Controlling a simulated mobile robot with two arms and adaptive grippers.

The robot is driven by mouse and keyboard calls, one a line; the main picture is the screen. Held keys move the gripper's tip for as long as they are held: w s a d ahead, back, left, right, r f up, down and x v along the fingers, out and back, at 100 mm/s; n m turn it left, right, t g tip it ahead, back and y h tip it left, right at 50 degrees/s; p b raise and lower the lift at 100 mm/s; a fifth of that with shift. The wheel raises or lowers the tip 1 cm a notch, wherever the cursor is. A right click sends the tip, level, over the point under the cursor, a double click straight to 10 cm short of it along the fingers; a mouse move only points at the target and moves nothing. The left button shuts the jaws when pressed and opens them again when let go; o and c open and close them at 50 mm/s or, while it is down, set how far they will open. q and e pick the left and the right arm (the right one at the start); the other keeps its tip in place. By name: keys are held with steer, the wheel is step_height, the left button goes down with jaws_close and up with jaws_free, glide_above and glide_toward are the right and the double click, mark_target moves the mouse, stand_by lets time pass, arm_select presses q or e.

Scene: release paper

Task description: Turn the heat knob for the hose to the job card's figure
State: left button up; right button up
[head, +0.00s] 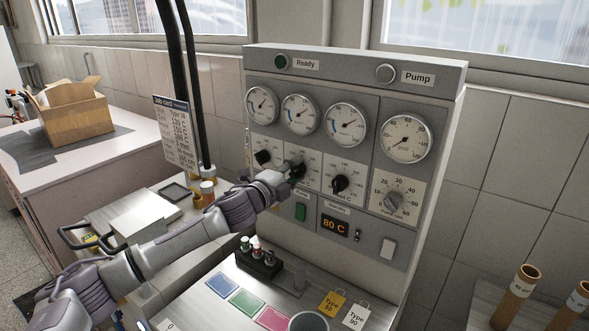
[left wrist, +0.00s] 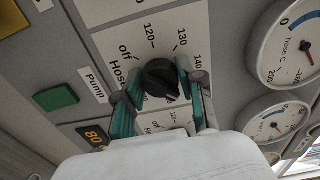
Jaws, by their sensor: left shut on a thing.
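My left gripper (head: 291,169) reaches across to the panel, at the second dial from the left in the lower row. In the left wrist view its teal fingers (left wrist: 160,95) are on either side of a black knob (left wrist: 158,78) and shut on it. The dial plate (left wrist: 135,30) around it reads "Hose", with off, 120, 130 and 140 marks. I cannot tell for sure which mark the knob points at. The job card (head: 175,135) hangs left of the panel; its lines show several temperatures, too small to read reliably. My right gripper is out of view.
Another black knob (head: 263,157) is left of my gripper, and one more (head: 340,184) is right of it. Gauges (head: 300,115) sit above. A display (head: 334,226) reads 80 C. A black holder (head: 259,262) and coloured pads (head: 247,303) lie below.

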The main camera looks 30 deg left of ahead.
arm_select(q)
steer(key=shift+f, duration=0.1)
stand_by(0.3)
steer(key=o, duration=1.1)
steer(key=shift+o, duration=0.2)
steer(key=shift+s, duration=0.1)
steer(key=s+a, duration=0.1)
steer(key=s, duration=1)
steer(key=shift+s+a, duration=0.35)
